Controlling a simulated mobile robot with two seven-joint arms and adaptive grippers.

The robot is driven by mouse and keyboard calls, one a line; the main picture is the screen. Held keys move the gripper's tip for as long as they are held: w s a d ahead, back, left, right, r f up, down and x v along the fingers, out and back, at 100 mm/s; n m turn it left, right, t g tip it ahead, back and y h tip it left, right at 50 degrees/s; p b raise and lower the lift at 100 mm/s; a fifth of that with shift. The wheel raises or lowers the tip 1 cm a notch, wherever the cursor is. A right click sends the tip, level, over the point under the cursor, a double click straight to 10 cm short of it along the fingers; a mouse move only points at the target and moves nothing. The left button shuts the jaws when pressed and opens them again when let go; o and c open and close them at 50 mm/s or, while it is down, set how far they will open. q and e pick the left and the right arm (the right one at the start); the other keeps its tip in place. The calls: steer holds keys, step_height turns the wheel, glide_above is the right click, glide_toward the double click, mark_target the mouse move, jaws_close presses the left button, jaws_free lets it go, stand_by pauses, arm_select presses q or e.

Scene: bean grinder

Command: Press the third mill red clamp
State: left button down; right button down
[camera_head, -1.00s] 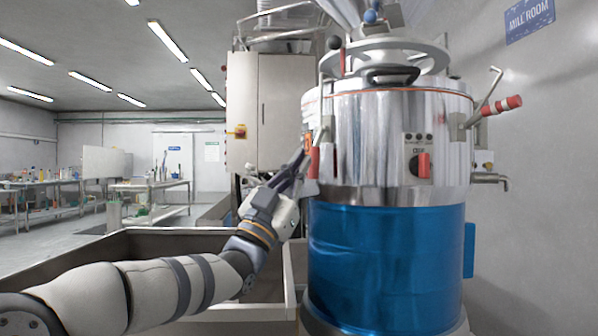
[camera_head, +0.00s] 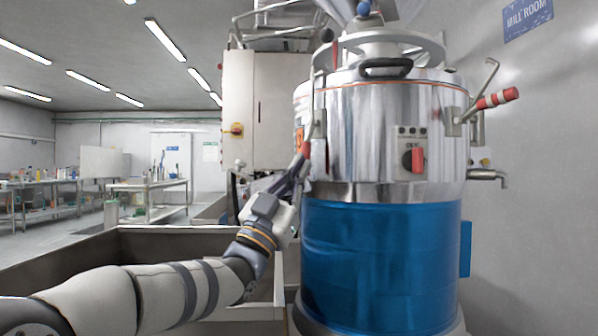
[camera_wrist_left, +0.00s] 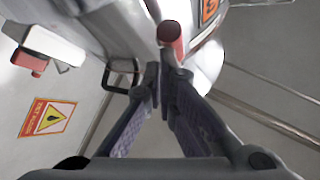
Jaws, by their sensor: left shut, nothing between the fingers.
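The mill (camera_head: 378,130) is a steel drum on a blue base (camera_head: 375,255). A clamp with a red handle (camera_head: 306,149) hangs on its left side, partly covered by my fingers. My left gripper (camera_head: 302,162) is shut and empty, its fingertips at this handle. In the left wrist view, the fingertips (camera_wrist_left: 165,75) sit just below the red handle end (camera_wrist_left: 170,37); I cannot tell whether they touch. A second clamp with a red-and-white handle (camera_head: 498,98) sticks out upward on the mill's right. My right gripper is out of view.
A red switch (camera_head: 414,160) is on the mill's front, with a tap (camera_head: 490,176) at its right. A grey cabinet (camera_head: 265,110) stands behind left. A metal trough (camera_head: 170,240) lies under my left arm. Benches stand far left.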

arm_select(q)
steer(key=shift+d+f, duration=0.2)
steer(key=v, duration=0.7)
steer(key=shift+a, duration=0.3)
steer(key=shift+s, duration=0.15)
